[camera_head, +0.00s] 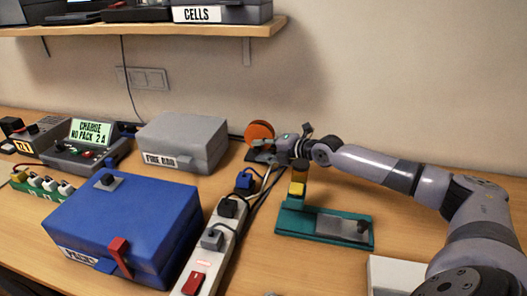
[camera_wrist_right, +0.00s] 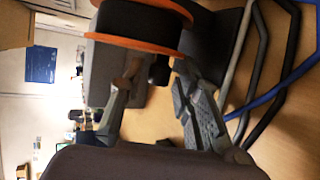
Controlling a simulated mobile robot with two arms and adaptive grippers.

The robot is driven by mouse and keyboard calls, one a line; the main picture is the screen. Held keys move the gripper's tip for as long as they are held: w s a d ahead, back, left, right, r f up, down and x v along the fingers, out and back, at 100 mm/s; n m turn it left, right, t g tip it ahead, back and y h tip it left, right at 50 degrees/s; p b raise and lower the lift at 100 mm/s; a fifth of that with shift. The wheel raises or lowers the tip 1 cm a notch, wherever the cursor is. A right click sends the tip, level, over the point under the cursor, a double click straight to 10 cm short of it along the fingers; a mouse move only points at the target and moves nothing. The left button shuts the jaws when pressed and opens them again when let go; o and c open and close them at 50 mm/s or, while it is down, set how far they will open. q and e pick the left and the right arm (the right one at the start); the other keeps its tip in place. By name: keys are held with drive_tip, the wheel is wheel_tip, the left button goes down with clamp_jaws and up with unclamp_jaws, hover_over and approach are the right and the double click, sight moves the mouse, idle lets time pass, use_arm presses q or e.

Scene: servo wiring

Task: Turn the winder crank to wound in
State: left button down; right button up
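The winder shows in the head view as an orange reel (camera_head: 260,132) on a dark base, at the back of the bench near the wall. In the right wrist view the winder (camera_wrist_right: 140,22) fills the top, a dark drum with orange rims. A small dark knob (camera_wrist_right: 158,72), apparently the crank's handle, shows below the rim. My right gripper (camera_head: 277,152) is at the front right of the reel. In the wrist view its fingers (camera_wrist_right: 156,82) stand apart on either side of the knob, with no clear contact. The crank arm is mostly hidden. My left gripper is out of view.
A grey box (camera_head: 183,138) stands left of the winder. A white power strip (camera_head: 213,245) with plugs and cables runs in front. A teal tray (camera_head: 322,224) lies below my right arm. A blue box (camera_head: 125,225) is at front left; a shelf (camera_head: 140,30) hangs above.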

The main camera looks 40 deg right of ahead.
drive_tip(key=shift+o, duration=1.3)
drive_tip(key=shift+w+r, duration=0.1)
drive_tip(key=shift+r, duration=0.25)
drive_tip(key=shift+f, duration=0.15)
drive_tip(key=shift+f, duration=0.1)
drive_tip(key=shift+s+d, duration=0.1)
drive_tip(key=shift+s, duration=0.25)
drive_tip(key=shift+v, duration=3.5)
